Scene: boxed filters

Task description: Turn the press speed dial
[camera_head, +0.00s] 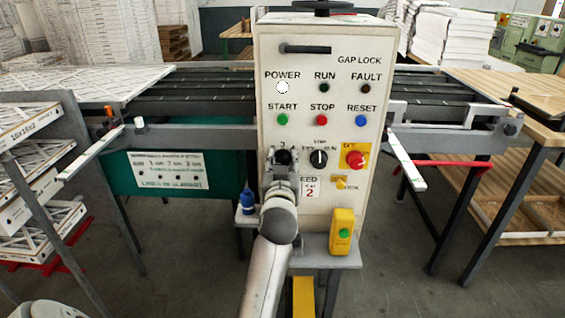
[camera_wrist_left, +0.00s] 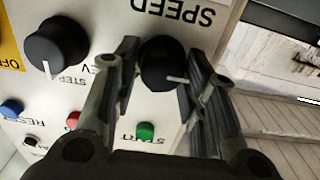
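The press speed dial (camera_wrist_left: 160,64) is a round black knob under the upside-down word SPEED in the left wrist view. Its white pointer mark points right in that view. In the head view the dial (camera_head: 283,156) is mostly hidden by my left gripper (camera_head: 281,172) at the lower left of the white control panel (camera_head: 335,60). In the left wrist view the fingers of my left gripper (camera_wrist_left: 161,75) are apart, one on each side of the dial. The right finger is very close to it; whether it touches I cannot tell. My right gripper is not in view.
A second black knob (camera_head: 318,158) and a red emergency button (camera_head: 355,159) are right of the dial. Green START (camera_head: 282,119), red STOP (camera_head: 322,119) and blue RESET (camera_head: 361,120) buttons sit above. A yellow button box (camera_head: 342,225) stands below the panel.

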